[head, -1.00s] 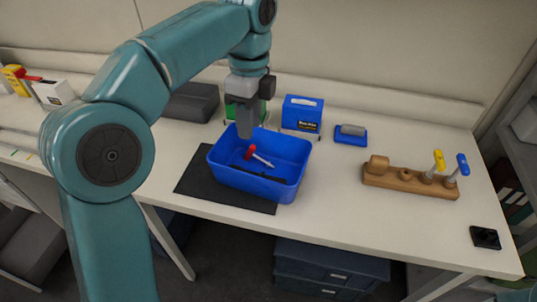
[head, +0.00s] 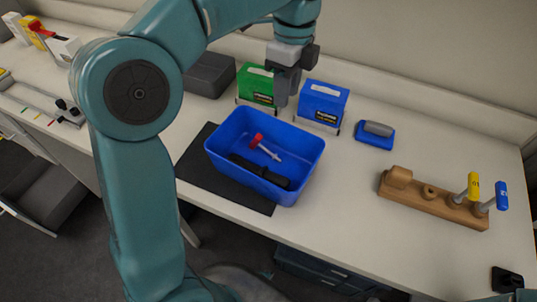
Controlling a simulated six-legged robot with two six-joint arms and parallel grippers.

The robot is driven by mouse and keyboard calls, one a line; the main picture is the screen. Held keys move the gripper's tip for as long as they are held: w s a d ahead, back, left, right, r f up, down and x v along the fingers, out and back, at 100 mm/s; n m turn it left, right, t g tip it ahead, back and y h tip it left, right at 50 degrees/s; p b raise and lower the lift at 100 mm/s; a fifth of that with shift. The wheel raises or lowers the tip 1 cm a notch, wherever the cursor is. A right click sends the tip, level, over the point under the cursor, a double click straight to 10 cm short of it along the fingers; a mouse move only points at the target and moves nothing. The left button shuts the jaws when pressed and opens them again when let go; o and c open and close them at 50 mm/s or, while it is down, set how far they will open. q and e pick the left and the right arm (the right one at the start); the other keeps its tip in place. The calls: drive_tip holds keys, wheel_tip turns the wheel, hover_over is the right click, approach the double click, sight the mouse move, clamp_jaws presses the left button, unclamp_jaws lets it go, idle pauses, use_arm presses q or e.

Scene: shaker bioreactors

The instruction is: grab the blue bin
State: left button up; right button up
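The blue bin (head: 222,153) is an open box on a dark mat on the white bench, near the middle of the head view. Inside lie a red-headed tool with a light shaft (head: 264,147) and a dark tool (head: 259,171). My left gripper (head: 285,98) points down beyond the bin's back rim in the picture, apart from the bin as far as I can see. Whether its fingers are open or shut is unclear from this angle. My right gripper is not in view.
A green box (head: 255,84) and a blue box (head: 322,103) stand behind the bin, close to the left gripper. A blue-based block (head: 375,135) and a wooden tool rack (head: 430,203) are on the right. The dark mat (head: 197,168) shows left of the bin.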

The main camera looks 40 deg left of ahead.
use_arm(q)
drive_tip(key=b, duration=0.1)
approach(279, 147)
drive_tip(key=shift+s+d, duration=0.2)
drive_tip(key=shift+d, duration=0.05)
drive_tip(key=shift+s+f, duration=0.1)
drive_tip(key=shift+f, duration=0.3)
drive_tip(key=shift+s+f, duration=0.15)
drive_tip(key=shift+f+b, duration=0.3)
drive_tip(key=shift+f, duration=0.1)
drive_tip(key=f, duration=0.4)
drive_tip(key=shift+w+a, duration=0.25)
drive_tip(key=shift+w, duration=0.05)
drive_tip(key=shift+s+d+f, duration=0.1)
drive_tip(key=shift+s+f, duration=0.05)
drive_tip(key=shift+s, duration=0.05)
drive_tip(key=shift+w, duration=0.15)
clamp_jaws()
